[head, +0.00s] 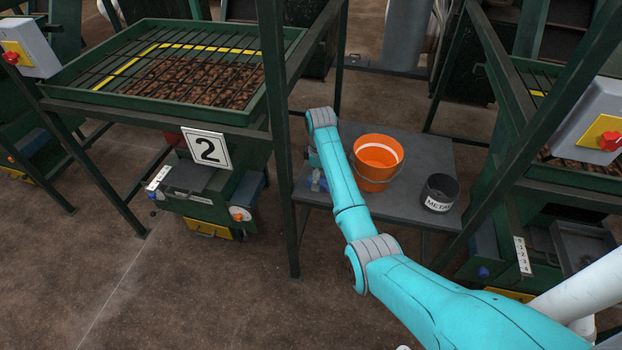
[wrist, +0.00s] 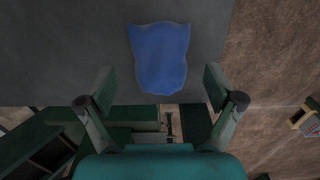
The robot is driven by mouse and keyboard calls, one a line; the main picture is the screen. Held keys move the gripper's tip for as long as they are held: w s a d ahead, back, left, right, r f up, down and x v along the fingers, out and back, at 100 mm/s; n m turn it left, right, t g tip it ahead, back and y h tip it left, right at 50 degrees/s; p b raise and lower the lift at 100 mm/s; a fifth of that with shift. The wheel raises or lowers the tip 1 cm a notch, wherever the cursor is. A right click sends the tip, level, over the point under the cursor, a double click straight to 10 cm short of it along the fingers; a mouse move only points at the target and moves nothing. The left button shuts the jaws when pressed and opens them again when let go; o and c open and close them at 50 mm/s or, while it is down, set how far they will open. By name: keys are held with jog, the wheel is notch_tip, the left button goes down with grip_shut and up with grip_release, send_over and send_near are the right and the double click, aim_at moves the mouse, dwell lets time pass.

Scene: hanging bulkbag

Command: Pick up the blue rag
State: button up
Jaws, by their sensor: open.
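The blue rag (wrist: 160,58) lies flat on a dark grey surface in the wrist view, near that surface's edge. My gripper (wrist: 158,88) is open and empty, with one finger on each side of the rag's lower end in the picture. The fingers do not appear to touch the rag, and I cannot tell the height between them. In the head view my arm reaches over the left part of the grey table (head: 415,150).
An orange bucket (head: 377,163) and a dark can marked METAL (head: 439,192) stand on the table, right of my arm. A green frame post (head: 280,150) rises close to the table's left side. A machine with a number 2 sign (head: 207,149) stands left. Brown floor lies in front.

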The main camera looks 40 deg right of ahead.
jog(key=shift+d+f, duration=0.1)
jog(key=shift+f, duration=0.45)
jog(key=c, duration=1.1)
jog(key=shift+c, duration=0.2)
